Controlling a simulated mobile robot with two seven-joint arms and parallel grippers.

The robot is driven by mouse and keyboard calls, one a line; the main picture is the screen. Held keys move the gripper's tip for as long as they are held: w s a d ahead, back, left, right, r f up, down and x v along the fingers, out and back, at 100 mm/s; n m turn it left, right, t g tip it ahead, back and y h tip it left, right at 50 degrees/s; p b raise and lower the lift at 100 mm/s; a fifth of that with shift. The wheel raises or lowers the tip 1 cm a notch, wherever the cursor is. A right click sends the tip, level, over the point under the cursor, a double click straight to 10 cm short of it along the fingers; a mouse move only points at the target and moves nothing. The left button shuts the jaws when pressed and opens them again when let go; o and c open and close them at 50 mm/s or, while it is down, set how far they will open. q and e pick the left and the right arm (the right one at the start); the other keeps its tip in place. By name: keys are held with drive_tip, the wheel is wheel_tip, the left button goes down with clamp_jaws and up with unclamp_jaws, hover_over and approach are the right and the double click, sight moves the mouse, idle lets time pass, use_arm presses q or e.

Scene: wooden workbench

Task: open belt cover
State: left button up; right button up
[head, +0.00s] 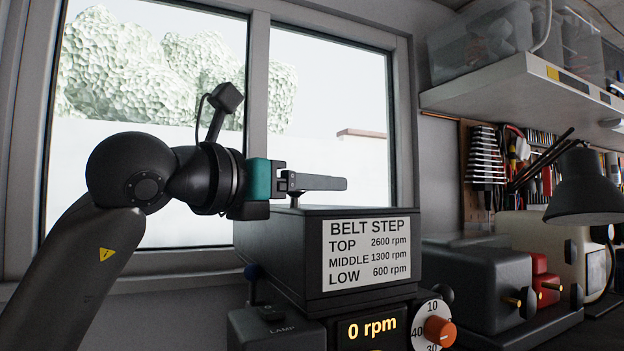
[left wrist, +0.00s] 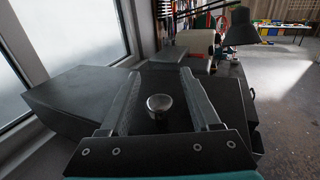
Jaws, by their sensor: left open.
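The belt cover (head: 275,245) is a dark grey box-like housing, closed, with a white "BELT STEP" label on its front. A small round metal knob (left wrist: 158,103) stands on its top. My left gripper (head: 338,184) is level just above the cover, its fingers pointing right. In the left wrist view the open fingers (left wrist: 160,85) lie on either side of the knob, with visible gaps. In the head view the knob's stem shows below the finger. My right gripper is out of view.
A speed panel with "0 rpm" (head: 372,328) and an orange dial (head: 440,331) sits below the cover. A window (head: 320,110) is close behind. A grey machine (head: 475,280) and a lamp (head: 588,190) stand to the right, under a shelf (head: 520,90).

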use_arm(q)
drive_tip(key=shift+w, duration=0.1)
clamp_jaws()
idle(0.5)
idle(0.9)
